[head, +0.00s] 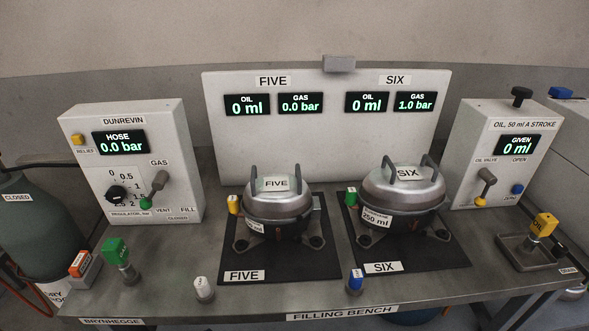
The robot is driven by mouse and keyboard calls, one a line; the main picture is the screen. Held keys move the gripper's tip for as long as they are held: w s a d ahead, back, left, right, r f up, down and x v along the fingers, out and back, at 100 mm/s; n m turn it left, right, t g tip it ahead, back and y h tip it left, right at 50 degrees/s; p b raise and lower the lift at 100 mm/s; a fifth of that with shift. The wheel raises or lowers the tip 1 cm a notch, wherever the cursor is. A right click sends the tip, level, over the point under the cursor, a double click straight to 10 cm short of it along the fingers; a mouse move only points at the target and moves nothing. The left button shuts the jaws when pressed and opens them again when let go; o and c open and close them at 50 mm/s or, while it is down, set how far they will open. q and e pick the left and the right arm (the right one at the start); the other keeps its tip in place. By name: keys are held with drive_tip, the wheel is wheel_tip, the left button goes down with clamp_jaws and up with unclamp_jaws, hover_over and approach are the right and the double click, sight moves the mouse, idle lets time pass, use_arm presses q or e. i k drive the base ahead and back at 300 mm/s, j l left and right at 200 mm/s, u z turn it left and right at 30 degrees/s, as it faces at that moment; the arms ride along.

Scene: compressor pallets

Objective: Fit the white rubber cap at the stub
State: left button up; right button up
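A small white piece (203,285), which looks like the white rubber cap, stands upright near the front edge of the bench, left of centre. It has a small dark mark on its face. Compressor FIVE (277,204) has a yellow piece (234,205) at its left side. Compressor SIX (402,190) has a green piece (350,197) at its left side. I cannot make out a bare stub on either compressor; one may be hidden or too small to tell. Neither of my grippers is in view.
A blue piece (356,280) stands near the front edge. Green (116,250) and red (80,263) fittings stand at front left. A yellow oil fitting (543,225) is at right. Control boxes flank the compressors. The bench's front middle (280,292) is clear.

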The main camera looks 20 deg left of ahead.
sight(201, 285)
drive_tip(key=u, duration=1.4)
drive_tip(key=k, duration=0.65)
drive_tip(key=z, duration=1.15)
drive_tip(key=j, duration=0.8)
drive_tip(key=i+j, duration=0.15)
drive_tip(key=j, duration=0.65)
